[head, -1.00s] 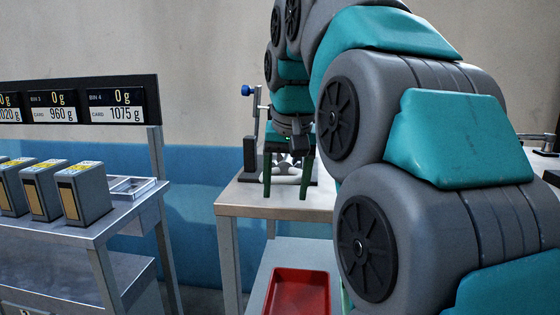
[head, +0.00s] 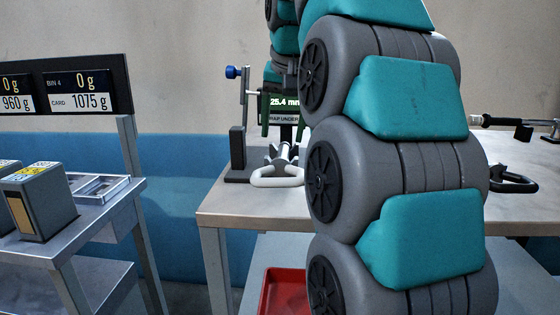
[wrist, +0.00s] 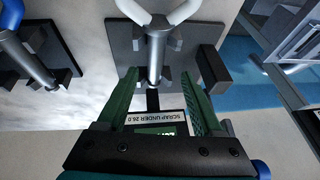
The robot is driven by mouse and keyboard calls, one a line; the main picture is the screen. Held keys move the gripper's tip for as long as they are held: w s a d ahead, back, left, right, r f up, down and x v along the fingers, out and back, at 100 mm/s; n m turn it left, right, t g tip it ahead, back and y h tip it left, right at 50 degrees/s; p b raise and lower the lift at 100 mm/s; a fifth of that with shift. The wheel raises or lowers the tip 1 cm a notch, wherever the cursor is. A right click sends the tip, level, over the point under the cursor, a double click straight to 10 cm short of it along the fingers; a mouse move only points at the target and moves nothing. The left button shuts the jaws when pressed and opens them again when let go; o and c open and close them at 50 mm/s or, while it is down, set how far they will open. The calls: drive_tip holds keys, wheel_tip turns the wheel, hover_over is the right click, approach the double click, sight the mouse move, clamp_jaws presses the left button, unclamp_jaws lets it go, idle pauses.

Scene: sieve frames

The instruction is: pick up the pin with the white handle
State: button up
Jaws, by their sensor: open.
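The pin with the white handle (head: 277,176) lies on a dark gauge stand on the workbench; its loop handle points toward the front. In the wrist view its metal shaft (wrist: 156,55) runs down the middle, with the white loop cut off by the top edge. My gripper (wrist: 159,82) is open and empty, its green fingers on either side of the shaft's line in that view. In the head view my gripper (head: 282,134) hangs above and behind the handle, apart from it. My arm partly hides the stand.
The gauge display (head: 285,102) reads 25.4 mm. A blue-handled pin (wrist: 22,50) lies on another dark plate at left in the wrist view. A black handle (head: 513,184) shows right of my arm. A red tray (head: 283,292) is below; grey boxes (head: 40,202) stand left.

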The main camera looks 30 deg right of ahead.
sight(283, 152)
drive_tip(key=shift+w+d+f, duration=0.1)
drive_tip(key=shift+f, duration=0.55)
drive_tip(key=shift+w+d+f, duration=0.1)
drive_tip(key=shift+f, duration=0.5)
drive_tip(key=shift+x, duration=1.7)
drive_tip(key=shift+s, duration=0.15)
clamp_jaws()
drive_tip(key=shift+p, duration=0.3)
